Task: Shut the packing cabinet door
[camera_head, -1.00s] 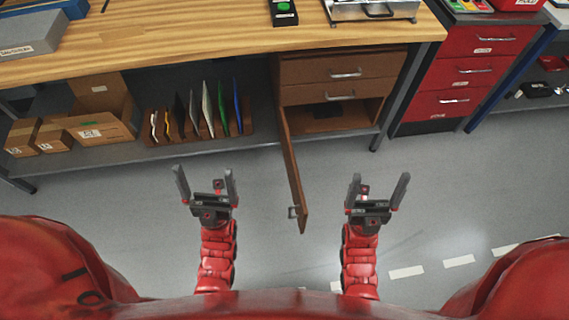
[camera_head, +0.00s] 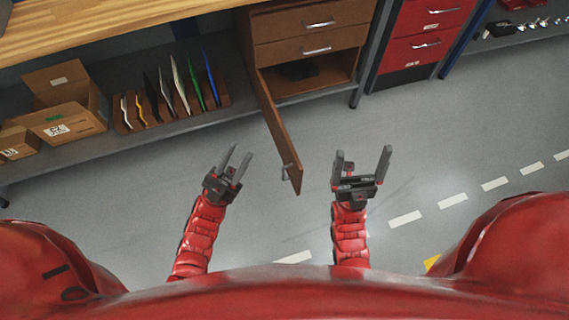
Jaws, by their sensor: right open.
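The brown wooden packing cabinet (camera_head: 306,25) stands under the workbench, with two drawers above an open compartment. A dark object (camera_head: 297,69) lies inside the compartment.
A lower shelf (camera_head: 190,128) left of the cabinet holds cardboard boxes (camera_head: 62,115) and a rack of folders (camera_head: 180,90). A red drawer unit (camera_head: 424,45) stands at the right. The grey floor (camera_head: 430,135) right of the door is clear.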

